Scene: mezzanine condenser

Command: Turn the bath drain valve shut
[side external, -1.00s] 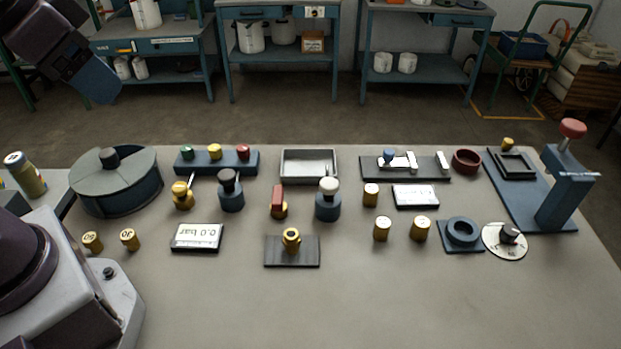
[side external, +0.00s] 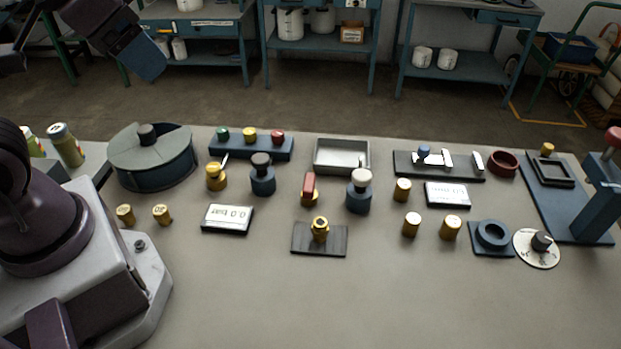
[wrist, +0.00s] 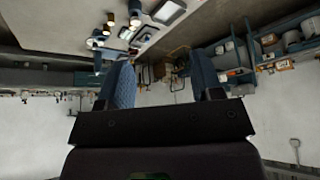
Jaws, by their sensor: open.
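Two small brass valves stand on the grey bench in the side view. One has a thin pale lever (side external: 216,177) tilted up and sits just right of the round lidded bath (side external: 152,168). The other has a red handle (side external: 309,187) and stands near the middle. No readable label shows which is the bath drain valve. My gripper (side external: 140,55) is high at the upper left, far from both valves and touching nothing. In the wrist view its two blue fingers (wrist: 162,75) are spread with nothing between them.
Dark-capped (side external: 262,175) and white-capped (side external: 359,192) blue posts stand beside the valves. A three-knob block (side external: 252,150) lies behind, a 0.0 bar display (side external: 228,218) in front. A brass fitting on a plate (side external: 319,238) is at front centre.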

